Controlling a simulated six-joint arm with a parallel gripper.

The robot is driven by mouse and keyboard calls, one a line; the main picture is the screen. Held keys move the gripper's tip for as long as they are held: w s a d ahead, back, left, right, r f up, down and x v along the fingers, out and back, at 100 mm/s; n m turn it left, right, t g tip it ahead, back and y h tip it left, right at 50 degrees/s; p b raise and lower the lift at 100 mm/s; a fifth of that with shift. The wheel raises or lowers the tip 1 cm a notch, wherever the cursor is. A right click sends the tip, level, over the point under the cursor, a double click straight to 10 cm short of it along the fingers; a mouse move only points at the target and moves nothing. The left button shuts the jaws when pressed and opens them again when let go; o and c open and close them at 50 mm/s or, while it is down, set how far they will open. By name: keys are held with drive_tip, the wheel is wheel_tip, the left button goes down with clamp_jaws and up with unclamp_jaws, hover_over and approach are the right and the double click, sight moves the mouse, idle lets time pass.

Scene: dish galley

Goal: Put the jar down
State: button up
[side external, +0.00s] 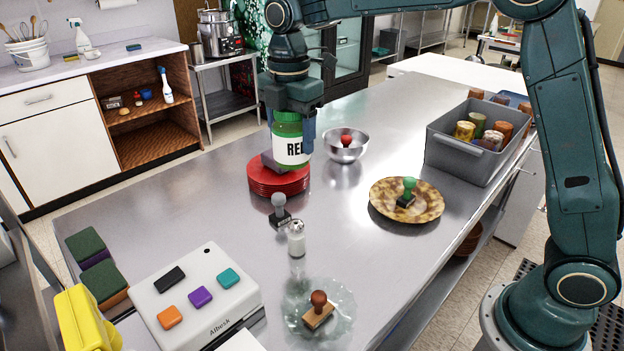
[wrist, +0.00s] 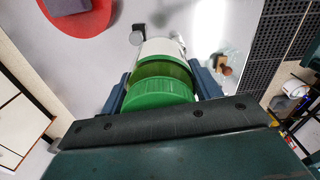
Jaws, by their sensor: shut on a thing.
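My gripper (side external: 291,128) is shut on a green jar (side external: 288,148) with a white label that reads "RE" and a partly hidden letter. The jar is upright and appears held above the steel counter. In the side view it overlaps the stack of red plates (side external: 279,184). In the wrist view the jar (wrist: 162,72) is between my two fingers (wrist: 163,88), its green lid towards the camera. There the red plate (wrist: 90,22) is off to the upper left, apart from the jar. I cannot tell the jar's exact height.
A grey block (side external: 270,162) lies on the red plates. A steel bowl (side external: 345,152) holds a red thing. A grey-handled stamp (side external: 279,211) and a shaker (side external: 296,240) stand in front. A patterned plate (side external: 430,205) bears a green stamp. Bare counter (side external: 350,235) lies between.

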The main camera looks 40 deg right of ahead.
drive_tip(key=w+a+f, duration=1)
drive_tip(key=w+a, duration=0.1)
drive_tip(key=shift+w+a+f+n, duration=0.15)
drive_tip(key=shift+w+a+n, duration=0.15)
drive_tip(key=shift+w, duration=0.1)
drive_tip(key=shift+f, duration=0.1)
drive_tip(key=shift+f, duration=3.9)
drive_tip(key=shift+f, duration=0.15)
drive_tip(key=o, duration=1.3)
drive_tip(key=shift+c, duration=0.2)
